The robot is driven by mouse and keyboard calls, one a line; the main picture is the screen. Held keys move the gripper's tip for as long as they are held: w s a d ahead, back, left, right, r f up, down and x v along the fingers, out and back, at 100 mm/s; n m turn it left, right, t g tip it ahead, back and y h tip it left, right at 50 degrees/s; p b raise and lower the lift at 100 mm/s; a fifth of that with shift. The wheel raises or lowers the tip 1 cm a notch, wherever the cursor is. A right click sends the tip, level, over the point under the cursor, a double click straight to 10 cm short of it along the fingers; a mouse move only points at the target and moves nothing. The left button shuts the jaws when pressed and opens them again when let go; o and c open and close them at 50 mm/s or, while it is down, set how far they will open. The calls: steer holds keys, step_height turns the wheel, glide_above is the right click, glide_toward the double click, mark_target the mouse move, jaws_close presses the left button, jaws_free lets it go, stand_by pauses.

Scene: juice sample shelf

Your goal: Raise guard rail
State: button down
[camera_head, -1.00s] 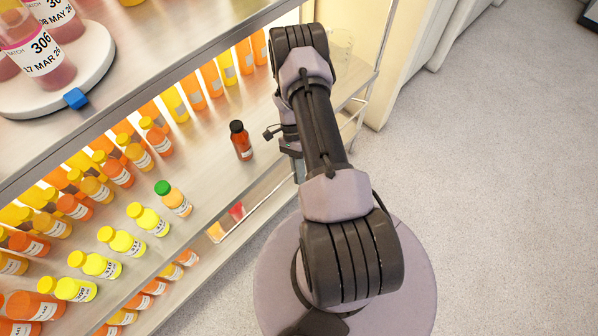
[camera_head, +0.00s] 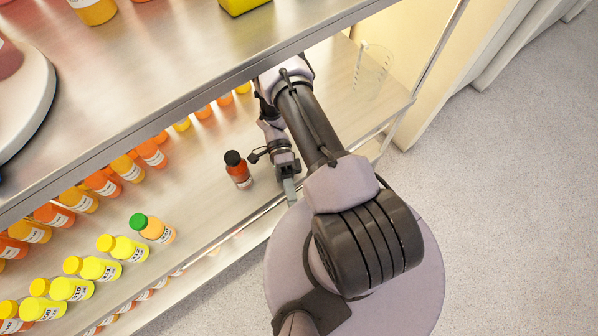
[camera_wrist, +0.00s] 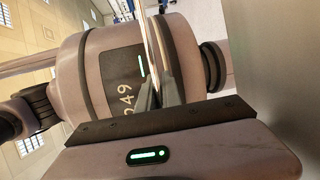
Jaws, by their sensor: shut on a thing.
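The guard rail is a thin pale strip along the front edge of the middle shelf. In the wrist view, the rail (camera_wrist: 160,50) runs up from between my fingertips. In the head view, my gripper (camera_head: 289,190) is at the shelf's front edge, pointing down, right of the dark-capped red bottle. My gripper (camera_wrist: 157,97) is shut on the rail in the wrist view. My arm hides part of the rail in the head view, and its exact height against the shelf edge is hard to tell.
The red bottle (camera_head: 238,170) stands upright close to my gripper. A green-capped bottle (camera_head: 153,228) and several yellow and orange bottles stand farther left. A clear beaker (camera_head: 373,70) stands at the shelf's right end. The upper shelf (camera_head: 190,75) overhangs my arm. The floor at right is clear.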

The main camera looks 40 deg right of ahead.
steer(key=shift+w+r+g+b, duration=0.15)
steer(key=shift+w+g+b, duration=0.1)
steer(key=shift+g+b, duration=0.1)
steer(key=shift+r, duration=0.1)
stand_by(0.3)
steer(key=c, duration=1.5)
jaws_free()
steer(key=shift+a, duration=0.1)
steer(key=v, duration=1.1)
steer(key=shift+f+b, duration=0.25)
steer(key=shift+b, duration=0.1)
steer(key=shift+w+d+r, duration=0.1)
steer(key=shift+w+d, duration=0.2)
steer(key=shift+w, duration=0.2)
